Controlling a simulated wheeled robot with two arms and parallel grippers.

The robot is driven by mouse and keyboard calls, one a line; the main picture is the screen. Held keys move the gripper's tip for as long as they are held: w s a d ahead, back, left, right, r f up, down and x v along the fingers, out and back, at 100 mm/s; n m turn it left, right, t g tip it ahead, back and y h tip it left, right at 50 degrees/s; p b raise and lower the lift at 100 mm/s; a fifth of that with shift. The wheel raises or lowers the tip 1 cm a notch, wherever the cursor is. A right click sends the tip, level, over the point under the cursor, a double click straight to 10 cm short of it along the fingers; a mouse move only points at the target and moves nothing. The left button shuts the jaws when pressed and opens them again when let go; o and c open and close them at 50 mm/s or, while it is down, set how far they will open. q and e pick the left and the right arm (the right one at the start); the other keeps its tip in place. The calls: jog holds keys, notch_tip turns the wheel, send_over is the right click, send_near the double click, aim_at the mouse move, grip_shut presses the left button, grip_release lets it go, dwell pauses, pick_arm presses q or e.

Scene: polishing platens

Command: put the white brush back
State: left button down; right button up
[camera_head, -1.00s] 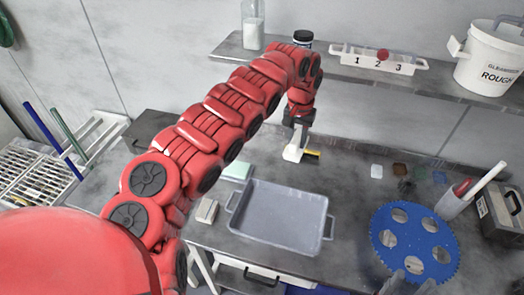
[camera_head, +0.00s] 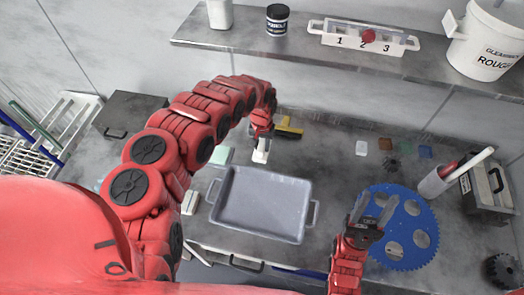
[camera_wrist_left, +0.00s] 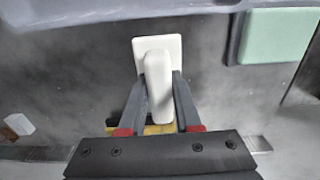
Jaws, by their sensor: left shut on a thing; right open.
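The white brush (camera_head: 261,151), a pale handle on a square white head, is at my left gripper (camera_head: 262,136), just behind the grey tray. In the left wrist view, the brush (camera_wrist_left: 158,82) is gripped between the two dark fingers of the left gripper (camera_wrist_left: 160,92), its square head pointing away from the wrist. I cannot tell whether it touches the bench. My right gripper (camera_head: 373,214) is open and empty, in front of the blue holed disc (camera_head: 415,257).
The grey tray (camera_head: 227,208) lies mid-bench. A yellow-and-black tool (camera_head: 288,128) is behind the left gripper. A cup (camera_head: 432,184) with red and white handles stands at right. The shelf (camera_head: 290,52) holds a numbered holder (camera_head: 341,42) and white bucket (camera_head: 484,48).

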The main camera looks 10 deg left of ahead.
pick_arm(q)
jog(key=shift+d+f, duration=0.1)
jog(key=shift+f, duration=2)
jog(key=shift+f, duration=0.1)
jog(key=c, duration=1.1)
grip_release()
jog(key=shift+f, duration=0.15)
jog(key=o, duration=0.5)
